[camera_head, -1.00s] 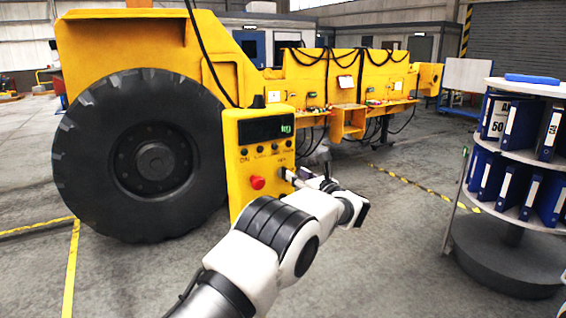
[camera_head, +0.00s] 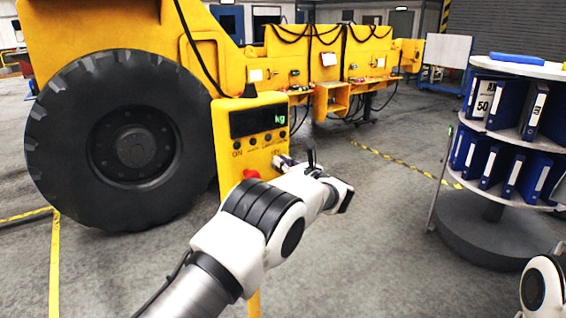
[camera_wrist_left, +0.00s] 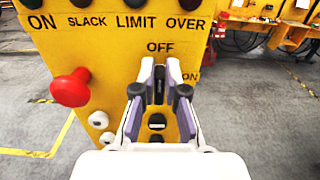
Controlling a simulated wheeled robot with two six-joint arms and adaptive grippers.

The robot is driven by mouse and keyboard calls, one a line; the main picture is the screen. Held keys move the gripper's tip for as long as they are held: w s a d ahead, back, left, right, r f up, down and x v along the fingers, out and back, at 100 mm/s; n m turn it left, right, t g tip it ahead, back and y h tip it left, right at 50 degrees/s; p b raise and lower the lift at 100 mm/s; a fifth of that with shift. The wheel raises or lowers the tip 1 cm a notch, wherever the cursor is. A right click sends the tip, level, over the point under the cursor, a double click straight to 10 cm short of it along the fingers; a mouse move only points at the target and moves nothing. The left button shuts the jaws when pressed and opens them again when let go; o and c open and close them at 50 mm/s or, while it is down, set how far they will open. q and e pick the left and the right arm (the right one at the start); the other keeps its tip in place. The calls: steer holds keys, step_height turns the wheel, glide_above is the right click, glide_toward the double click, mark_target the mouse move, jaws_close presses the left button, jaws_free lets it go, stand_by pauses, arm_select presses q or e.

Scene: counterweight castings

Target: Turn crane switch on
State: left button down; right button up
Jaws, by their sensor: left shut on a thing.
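The yellow crane control box (camera_head: 228,150) stands in front of the big wheel, with a display reading "kg" in green. My left gripper (camera_head: 283,161) is at the right part of its front face. In the left wrist view the fingertips (camera_wrist_left: 158,82) are closed around the small dark crane switch (camera_wrist_left: 158,93), just below the word OFF. An ON label shows right of the fingers. The fingers hide most of the switch, so its exact position is unclear. The red knob (camera_wrist_left: 70,88) is left of the gripper. My right gripper is out of view.
White buttons (camera_wrist_left: 98,119) sit below the red knob. A large black tyre (camera_head: 130,145) and yellow machine frame stand behind the box. A round shelf with blue binders (camera_head: 505,115) stands at the right. Open floor lies between.

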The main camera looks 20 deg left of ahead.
arm_select(q)
steer(key=shift+a, duration=0.1)
steer(key=shift+w+d+f+m+b, duration=0.25)
steer(key=shift+m+b, duration=0.55)
steer(key=shift+m, duration=2.15)
steer(key=shift+w+d+f+m+b, duration=0.1)
steer(key=shift+w+f+m+b, duration=0.45)
steer(key=shift+m, duration=2.45)
steer(key=shift+w+d+m+b, duration=0.15)
steer(key=shift+m+b, duration=0.85)
steer(key=shift+m, duration=1.95)
steer(key=shift+s, duration=0.1)
